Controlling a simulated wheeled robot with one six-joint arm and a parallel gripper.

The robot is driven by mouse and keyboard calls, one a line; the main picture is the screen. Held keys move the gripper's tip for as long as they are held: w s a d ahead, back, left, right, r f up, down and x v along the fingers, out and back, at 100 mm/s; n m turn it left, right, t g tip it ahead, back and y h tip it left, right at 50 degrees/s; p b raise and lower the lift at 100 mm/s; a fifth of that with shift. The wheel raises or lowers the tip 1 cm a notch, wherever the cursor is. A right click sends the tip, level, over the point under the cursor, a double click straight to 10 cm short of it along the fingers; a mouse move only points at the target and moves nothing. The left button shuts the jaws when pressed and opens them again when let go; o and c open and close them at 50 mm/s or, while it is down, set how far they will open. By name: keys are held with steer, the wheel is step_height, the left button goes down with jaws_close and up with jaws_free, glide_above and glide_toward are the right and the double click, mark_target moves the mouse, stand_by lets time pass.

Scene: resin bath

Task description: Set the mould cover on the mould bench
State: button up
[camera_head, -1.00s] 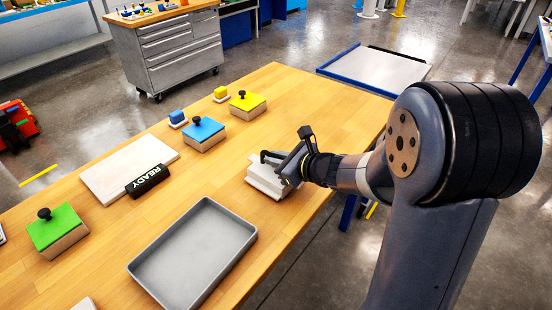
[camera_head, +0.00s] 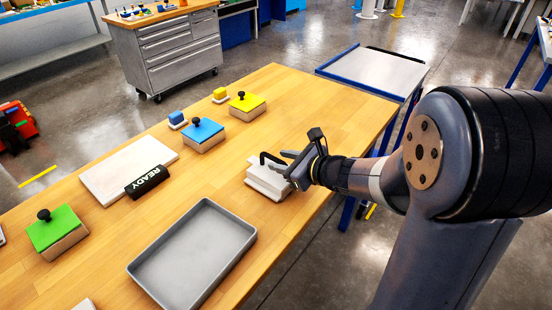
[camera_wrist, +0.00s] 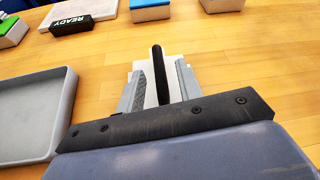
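The pale block with a black bar handle (camera_head: 266,183), which looks like the mould cover, sits near the right edge of the wooden bench (camera_head: 330,110). It seems to have layers, a wider slab at the bottom. My gripper (camera_head: 289,166) is just right of the handle in the head view, its fingers pointing at it. In the wrist view, the black handle (camera_wrist: 160,78) stands between my two spread grey fingers (camera_wrist: 159,92), with a gap visible on each side. The fingers hide part of the pale block. Which surface is the mould bench is not marked.
A grey tray (camera_head: 243,222) lies nearer on the bench. A white board (camera_head: 112,174) with a black READY sign (camera_head: 146,182) is to its left. Green (camera_head: 56,228), blue (camera_head: 203,130) and yellow (camera_head: 246,102) lidded boxes stand around. A blue-edged cart (camera_head: 375,68) is behind.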

steer(key=v, duration=0.9)
steer(key=shift+p, duration=0.3)
